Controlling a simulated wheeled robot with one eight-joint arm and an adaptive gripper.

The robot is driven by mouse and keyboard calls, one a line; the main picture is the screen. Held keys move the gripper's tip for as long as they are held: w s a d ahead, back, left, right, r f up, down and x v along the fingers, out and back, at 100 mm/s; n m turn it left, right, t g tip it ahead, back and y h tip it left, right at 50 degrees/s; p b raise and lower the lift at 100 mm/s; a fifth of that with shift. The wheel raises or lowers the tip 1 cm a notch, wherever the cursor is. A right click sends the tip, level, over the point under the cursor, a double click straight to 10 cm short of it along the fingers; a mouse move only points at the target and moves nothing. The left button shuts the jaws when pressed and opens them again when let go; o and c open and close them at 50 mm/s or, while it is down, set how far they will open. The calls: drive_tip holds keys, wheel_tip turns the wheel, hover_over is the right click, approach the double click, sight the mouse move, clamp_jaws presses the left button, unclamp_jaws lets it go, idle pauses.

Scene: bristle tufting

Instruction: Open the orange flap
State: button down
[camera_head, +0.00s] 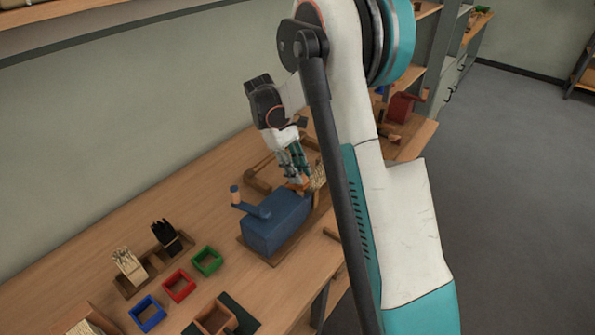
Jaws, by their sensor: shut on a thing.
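A blue machine (272,230) with a side crank ending in a wooden knob stands on a wooden base on the bench. The orange flap (300,187) is a small patch at the machine's far end, partly hidden by the fingers. My gripper (298,175) reaches down over that end, its fingers shut on the orange flap. The flap is too small and covered to tell how far it is open. My own arm crosses the right side of the view and hides part of the bench.
Pale bristles (319,178) show beside the flap. A wooden holder (155,264) has pale and black bristle bundles. Green (207,261), red (179,285) and blue (147,313) open boxes stand near it. A red machine (402,107) stands farther back.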

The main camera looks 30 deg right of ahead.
drive_tip(key=c, duration=1.3)
unclamp_jaws()
drive_tip(key=shift+c, duration=0.2)
drive_tip(key=shift+w+r, duration=0.1)
drive_tip(key=v, duration=1.1)
drive_tip(key=shift+r, duration=0.35)
drive_tip(key=shift+w+a, duration=0.1)
